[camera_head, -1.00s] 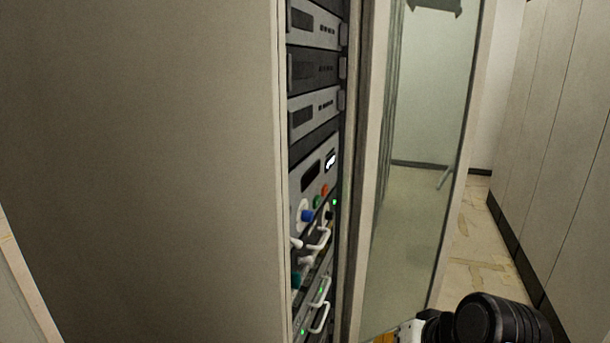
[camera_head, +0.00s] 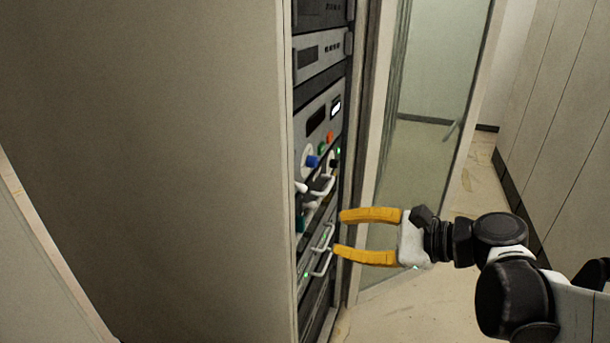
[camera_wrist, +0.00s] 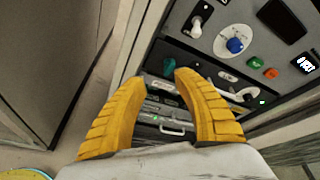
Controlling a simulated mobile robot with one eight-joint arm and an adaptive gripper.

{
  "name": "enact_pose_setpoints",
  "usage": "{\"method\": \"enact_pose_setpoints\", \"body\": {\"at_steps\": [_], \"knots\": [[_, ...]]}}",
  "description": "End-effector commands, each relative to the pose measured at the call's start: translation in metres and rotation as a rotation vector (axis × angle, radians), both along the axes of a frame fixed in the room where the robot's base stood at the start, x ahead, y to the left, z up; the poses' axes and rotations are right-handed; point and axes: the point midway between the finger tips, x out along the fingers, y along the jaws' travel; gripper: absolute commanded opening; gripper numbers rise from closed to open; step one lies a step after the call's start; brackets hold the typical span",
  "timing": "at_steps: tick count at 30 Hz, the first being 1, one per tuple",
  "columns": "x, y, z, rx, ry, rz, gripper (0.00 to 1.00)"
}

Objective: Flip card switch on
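The rack's grey control panel (camera_head: 312,122) faces right inside the tall cabinet. In the wrist view it carries a white lever (camera_wrist: 197,25), a blue knob (camera_wrist: 235,45), green (camera_wrist: 256,62) and orange (camera_wrist: 270,73) buttons, and a lit display (camera_wrist: 304,65). I cannot tell which control is the card switch. My yellow-fingered gripper (camera_head: 340,233) is open and empty, in front of the lower rack units and below the blue knob (camera_head: 312,161).
The cabinet's wide side wall (camera_head: 180,150) stands left of the rack. An open glass door (camera_head: 425,110) stands right of it, close behind my gripper. Handles (camera_head: 322,262) stick out from the lower units. Floor (camera_head: 440,275) is clear to the right.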

Motion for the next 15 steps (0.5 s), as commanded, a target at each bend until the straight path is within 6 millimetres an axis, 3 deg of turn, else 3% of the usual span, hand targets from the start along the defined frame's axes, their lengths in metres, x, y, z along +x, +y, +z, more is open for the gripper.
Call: {"method": "enact_pose_setpoints", "body": {"at_steps": [3,6,11,15], "knots": [[0.02,-0.007,0.027,0.275,0.1,-0.026,0.36],[0.026,-0.013,0.042,0.415,0.151,-0.024,0.36],[0.031,-0.01,0.05,0.486,0.178,-0.016,0.36],[0.04,0.01,0.049,0.485,0.178,-0.015,0.36]]}}
